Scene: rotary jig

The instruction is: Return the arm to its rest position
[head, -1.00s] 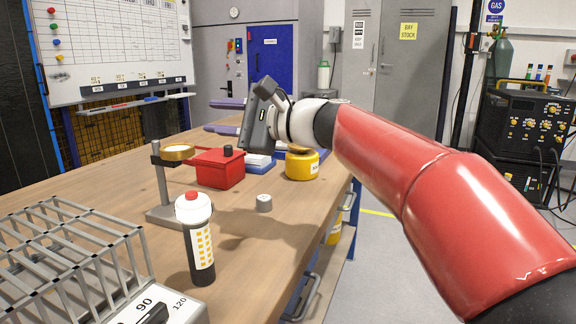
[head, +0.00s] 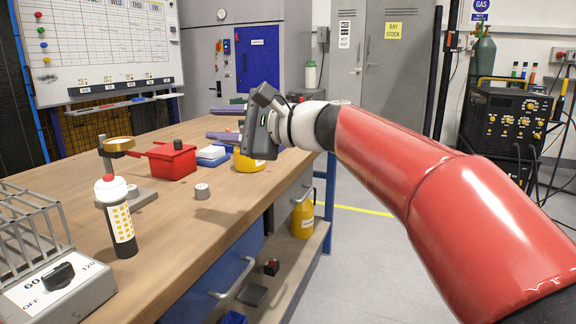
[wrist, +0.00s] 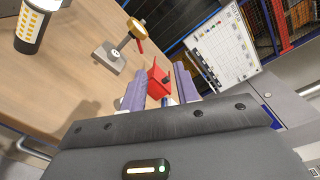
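My gripper (head: 227,123) is in the head view, at the end of my red and white arm. It is held above the bench's right-hand edge, with its two lavender fingers pointing left. The wrist view shows the same fingers (wrist: 158,88) apart, with nothing held between them. A red box (head: 172,161) stands on the bench beyond the fingers. A yellow container (head: 249,163) is partly hidden behind my gripper.
The wooden bench (head: 190,235) bears a bottle with a yellow-patterned label (head: 121,226), a stand with a brass ring (head: 119,145), a small grey cylinder (head: 202,191) and a wire-rack unit with a dial (head: 58,277). Grey floor (head: 350,255) right of the bench is clear.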

